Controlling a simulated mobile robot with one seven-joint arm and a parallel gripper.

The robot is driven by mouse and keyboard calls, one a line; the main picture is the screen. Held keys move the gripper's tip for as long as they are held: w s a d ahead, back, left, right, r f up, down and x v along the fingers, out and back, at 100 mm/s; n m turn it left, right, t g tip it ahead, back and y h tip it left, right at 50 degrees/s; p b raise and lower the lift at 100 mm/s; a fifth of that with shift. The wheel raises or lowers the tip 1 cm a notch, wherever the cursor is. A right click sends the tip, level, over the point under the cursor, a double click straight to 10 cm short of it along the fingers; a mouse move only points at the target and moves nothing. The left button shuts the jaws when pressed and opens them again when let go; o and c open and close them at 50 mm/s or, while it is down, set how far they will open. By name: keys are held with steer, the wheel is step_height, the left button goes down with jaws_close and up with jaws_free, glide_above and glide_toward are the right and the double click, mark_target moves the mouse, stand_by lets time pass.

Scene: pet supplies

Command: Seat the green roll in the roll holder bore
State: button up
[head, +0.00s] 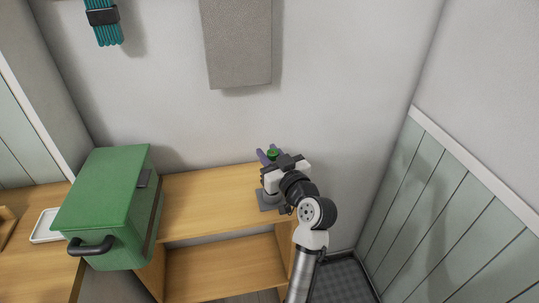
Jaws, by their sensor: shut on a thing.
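The green roll (272,153) shows as a small green end among the jaws of my gripper (270,157), above the right end of the wooden shelf. My gripper is shut on it. Purple parts stand close beside the roll; I cannot tell whether they belong to my gripper or to the holder. A grey stand (267,200), likely the roll holder, rests on the shelf just below my gripper. My arm hides much of it. The bore is not visible, and I cannot tell whether the roll is in it or above it.
A large green bin (110,190) with a black handle stands to the left. The wooden shelf top (208,198) between bin and stand is clear. A wall is behind, a panelled wall at right.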

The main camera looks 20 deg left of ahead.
steer(key=shift+f+b, duration=2.45)
steer(key=shift+f, duration=0.45)
steer(key=shift+f+b, duration=2.05)
steer(key=shift+f, duration=0.15)
steer(key=o, duration=1.1)
steer(key=shift+c, duration=0.2)
